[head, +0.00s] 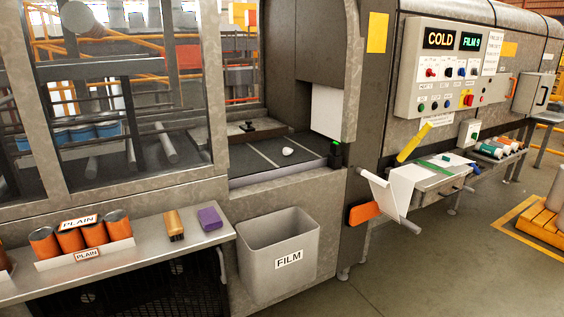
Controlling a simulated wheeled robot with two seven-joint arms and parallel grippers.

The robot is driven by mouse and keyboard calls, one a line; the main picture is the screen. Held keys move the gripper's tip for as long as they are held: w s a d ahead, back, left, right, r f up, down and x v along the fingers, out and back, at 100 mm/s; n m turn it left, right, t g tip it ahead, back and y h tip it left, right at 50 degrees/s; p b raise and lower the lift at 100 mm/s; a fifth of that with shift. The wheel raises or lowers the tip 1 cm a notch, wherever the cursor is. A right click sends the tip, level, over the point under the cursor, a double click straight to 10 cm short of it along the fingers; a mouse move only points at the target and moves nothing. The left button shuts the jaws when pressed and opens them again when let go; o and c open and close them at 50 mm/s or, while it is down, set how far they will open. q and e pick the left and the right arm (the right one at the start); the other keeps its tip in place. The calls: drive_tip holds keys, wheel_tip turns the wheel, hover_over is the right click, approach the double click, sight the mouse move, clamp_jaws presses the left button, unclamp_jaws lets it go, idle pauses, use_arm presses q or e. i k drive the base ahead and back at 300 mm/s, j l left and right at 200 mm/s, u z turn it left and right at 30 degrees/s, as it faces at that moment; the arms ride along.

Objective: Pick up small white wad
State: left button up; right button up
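A small white wad (288,152) lies on the dark flat bed inside the machine's opening (262,158), near the middle of the head view. It sits close to a light line across the bed, with open bed around it. Neither of my grippers shows in the head view.
A grey bin labelled FILM (255,262) stands below the opening. A shelf at left (150,252) holds orange cans (118,225), a brush (174,224) and a purple block (210,218). A white sheet on a bar (392,192) and an orange handle (364,213) jut out at right.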

sight(287, 150)
drive_tip(key=i+z, duration=0.15)
drive_tip(key=i, duration=0.45)
drive_tip(key=i+l+u, duration=0.1)
drive_tip(key=u, duration=0.25)
drive_tip(key=l+u, duration=0.1)
drive_tip(key=u, duration=0.3)
drive_tip(key=i+l+u, duration=0.1)
drive_tip(key=u, duration=0.25)
drive_tip(key=i+l+u, duration=0.25)
drive_tip(key=l+u, duration=0.2)
drive_tip(key=l, duration=0.8)
drive_tip(key=l+u, duration=0.5)
drive_tip(key=l, duration=0.75)
drive_tip(key=i, duration=0.05)
